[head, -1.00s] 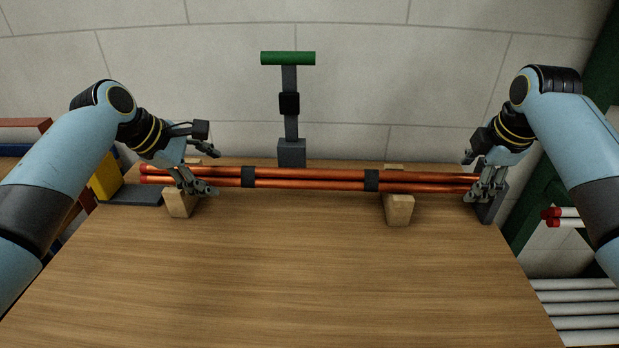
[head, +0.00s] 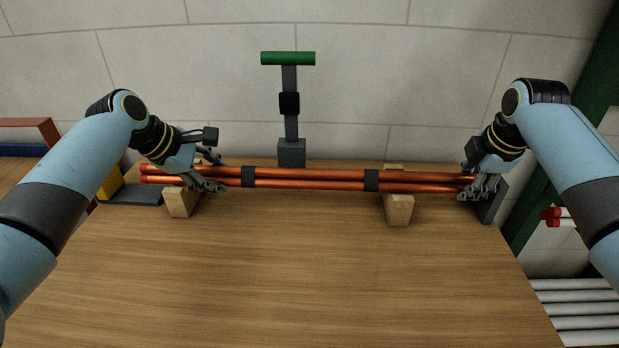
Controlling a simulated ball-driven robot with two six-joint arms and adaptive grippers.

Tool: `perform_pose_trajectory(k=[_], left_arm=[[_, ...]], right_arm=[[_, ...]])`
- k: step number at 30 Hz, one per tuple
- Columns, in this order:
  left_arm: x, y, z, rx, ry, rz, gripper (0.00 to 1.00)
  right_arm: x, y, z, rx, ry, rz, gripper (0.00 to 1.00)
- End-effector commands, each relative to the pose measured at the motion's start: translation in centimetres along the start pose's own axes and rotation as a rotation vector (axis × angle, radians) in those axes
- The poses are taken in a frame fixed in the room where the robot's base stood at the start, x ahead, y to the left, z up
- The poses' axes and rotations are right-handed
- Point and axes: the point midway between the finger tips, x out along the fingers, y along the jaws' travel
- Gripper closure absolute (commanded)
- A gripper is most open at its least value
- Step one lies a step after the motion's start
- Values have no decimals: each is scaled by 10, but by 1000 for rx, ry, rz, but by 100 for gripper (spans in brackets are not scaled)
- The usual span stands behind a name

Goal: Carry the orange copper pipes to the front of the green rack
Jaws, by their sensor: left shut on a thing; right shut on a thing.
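The orange copper pipes (head: 310,179) lie as a long level bundle across the far part of the wooden table, bound by two black bands. They rest on or just over two wooden blocks, the left one (head: 181,201) and the right one (head: 398,210). My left gripper (head: 208,184) is shut on the pipes near their left end. My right gripper (head: 474,190) is shut on the pipes near their right end. The fingers hide parts of both ends. At the right edge stands a green rack (head: 560,150), partly hidden by my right arm.
A dark stand with a green crossbar (head: 288,58) rises behind the pipes. A dark plate (head: 486,205) stands by the right end, and a yellow-and-dark piece (head: 135,194) by the left. Red-ended pipes and white pipes (head: 580,311) lie at right. The near tabletop (head: 280,280) is clear.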

Motion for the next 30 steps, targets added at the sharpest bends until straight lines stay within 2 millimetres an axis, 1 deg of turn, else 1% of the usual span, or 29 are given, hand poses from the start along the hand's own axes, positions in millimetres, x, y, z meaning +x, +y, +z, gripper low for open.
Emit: perform_pose_trajectory(k=[1, 2, 11, 17, 23, 30], left_arm=[[0, 0, 0, 0, 0, 0, 97], [0, 0, 0, 0, 0, 0, 100], [0, 0, 0, 0, 0, 1, 100], [-4, 4, 1, 1, 0, 5, 100], [-16, 12, 6, 2, 0, 7, 100], [-36, 26, 15, 3, 0, 11, 100]], right_arm=[[0, 0, 0, 0, 0, 0, 97], [0, 0, 0, 0, 0, 0, 100], [0, 0, 0, 0, 0, 0, 100], [-4, 3, 0, 0, 0, 4, 100], [-18, 9, 0, 0, 0, 6, 100], [-42, 20, 0, 0, 0, 10, 100]])
